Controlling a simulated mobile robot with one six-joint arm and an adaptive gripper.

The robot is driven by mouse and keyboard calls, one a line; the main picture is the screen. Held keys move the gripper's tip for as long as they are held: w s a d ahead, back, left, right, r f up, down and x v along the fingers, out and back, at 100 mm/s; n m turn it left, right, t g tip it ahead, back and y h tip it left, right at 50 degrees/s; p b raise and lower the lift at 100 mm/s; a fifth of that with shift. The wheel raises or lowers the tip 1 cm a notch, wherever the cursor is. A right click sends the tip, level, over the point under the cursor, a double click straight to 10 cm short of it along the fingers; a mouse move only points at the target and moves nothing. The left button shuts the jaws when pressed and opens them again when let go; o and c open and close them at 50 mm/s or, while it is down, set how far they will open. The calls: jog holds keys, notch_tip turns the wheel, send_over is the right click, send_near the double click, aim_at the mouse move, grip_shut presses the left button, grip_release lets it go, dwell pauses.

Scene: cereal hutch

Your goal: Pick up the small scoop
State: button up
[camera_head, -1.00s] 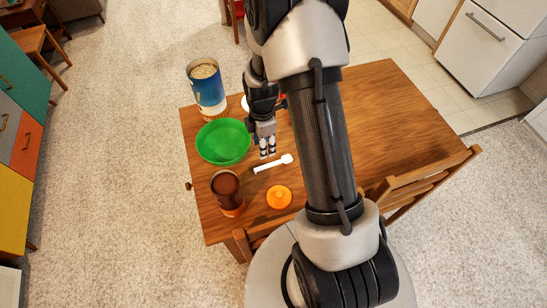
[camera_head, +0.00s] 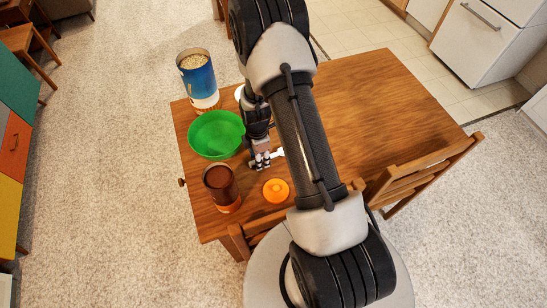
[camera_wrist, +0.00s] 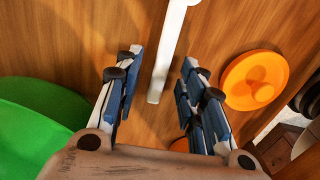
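The small white scoop (camera_head: 280,153) lies on the wooden table, right of the green bowl. In the head view my gripper (camera_head: 260,165) covers its left part. In the wrist view the scoop's handle (camera_wrist: 167,52) runs from the top edge down between the two fingertips. My gripper (camera_wrist: 161,68) is open, with its blue-padded fingers apart on either side of the handle end. No finger visibly touches the handle. The scoop's other end is outside the wrist view.
A green bowl (camera_head: 208,136) stands left of my gripper. A brown jar (camera_head: 221,186) and an orange lid (camera_head: 276,190) are nearer the front edge. A blue canister (camera_head: 198,78) stands behind the bowl. A chair (camera_head: 425,172) is at the right; the table's right half is clear.

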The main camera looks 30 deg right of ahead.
jog(key=shift+f, duration=0.15)
jog(key=shift+c, duration=0.2)
grip_shut()
dwell(0.4)
notch_tip(320, 180, up, 20)
jog(key=p, duration=0.5)
